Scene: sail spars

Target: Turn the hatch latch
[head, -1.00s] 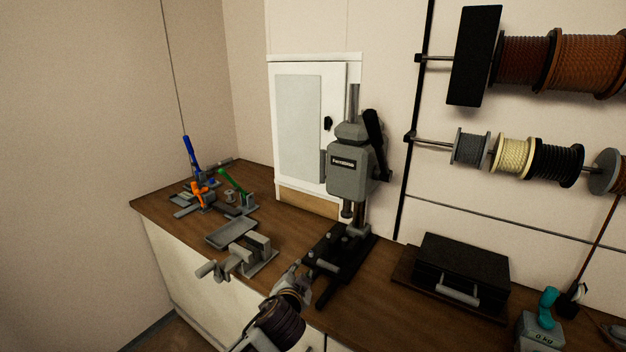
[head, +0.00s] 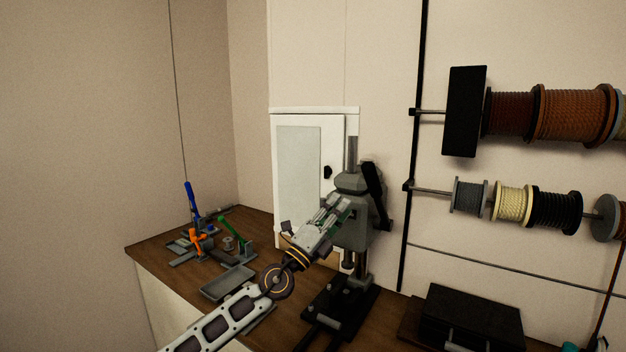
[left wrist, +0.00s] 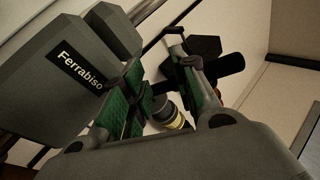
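The hatch is a white wall cabinet door (head: 298,165) with a pale grey panel, and it looks closed. Its small black latch (head: 327,172) is on the door's right side. My left gripper (head: 342,207) is raised in front of the grey drill press (head: 352,185), below and right of the latch, and apart from it as far as I can tell. In the left wrist view its green-padded fingers (left wrist: 165,90) are spread, with a gap and nothing held between them. I cannot make out the latch for sure there. My right gripper is out of view.
The drill press stands right of the hatch; its labelled head (left wrist: 75,75) is close beside my left fingers. Clamps with coloured handles (head: 205,235) and a grey tray (head: 228,283) are on the wooden bench. Rope spools (head: 530,205) hang at right. A black case (head: 470,315) sits lower right.

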